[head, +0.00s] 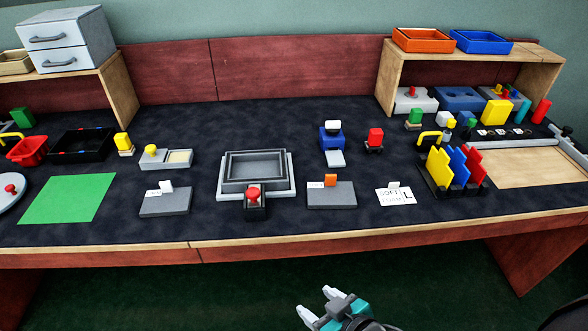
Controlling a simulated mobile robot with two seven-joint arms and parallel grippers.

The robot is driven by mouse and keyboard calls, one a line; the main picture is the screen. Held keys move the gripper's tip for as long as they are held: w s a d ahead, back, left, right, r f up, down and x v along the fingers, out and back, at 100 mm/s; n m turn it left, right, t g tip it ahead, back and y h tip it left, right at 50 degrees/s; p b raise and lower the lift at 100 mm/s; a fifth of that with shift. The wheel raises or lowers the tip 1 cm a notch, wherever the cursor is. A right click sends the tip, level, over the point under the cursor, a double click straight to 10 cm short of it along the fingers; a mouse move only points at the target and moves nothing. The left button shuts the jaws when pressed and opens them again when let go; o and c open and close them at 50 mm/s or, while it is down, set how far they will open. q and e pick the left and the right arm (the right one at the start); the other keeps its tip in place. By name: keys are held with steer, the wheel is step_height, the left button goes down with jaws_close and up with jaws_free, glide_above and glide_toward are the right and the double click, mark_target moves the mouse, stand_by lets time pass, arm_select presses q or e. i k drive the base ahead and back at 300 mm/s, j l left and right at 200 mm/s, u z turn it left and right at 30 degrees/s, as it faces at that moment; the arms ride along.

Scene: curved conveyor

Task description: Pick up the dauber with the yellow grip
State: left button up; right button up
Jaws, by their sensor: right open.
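A round yellow grip (151,150) shows at the left end of a grey holder (166,159) with a cream pad, left of the table's middle. A smaller yellow round top (451,123) shows on a small piece at the right, by the yellow handle. I cannot tell for certain which is the dauber. My right gripper (314,300) is open and empty, low in front of the table edge, apart from all these things. My left gripper is not in view.
A grey tray (284,190) stands mid-table with a red-knobbed black piece (255,203) before it. Grey blocks (165,203) (332,197) lie either side. A green sheet (68,199) lies left; upright coloured plates (438,165) stand right. Shelves stand at both back corners.

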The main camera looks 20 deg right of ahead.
mark_target(122, 141)
steer(key=j+z, duration=0.1)
steer(key=z, duration=0.35)
steer(key=j+z, duration=0.1)
steer(key=z, duration=0.3)
steer(key=j+z, duration=0.1)
steer(key=z, duration=0.35)
steer(key=k+j+z, duration=0.1)
steer(key=j+z, duration=0.25)
steer(key=k+j+z, duration=0.15)
steer(key=j+z, duration=0.2)
steer(key=k+j+z, duration=0.15)
steer(key=j, duration=0.3)
steer(key=k+j+z, duration=0.15)
steer(key=k+j, duration=0.25)
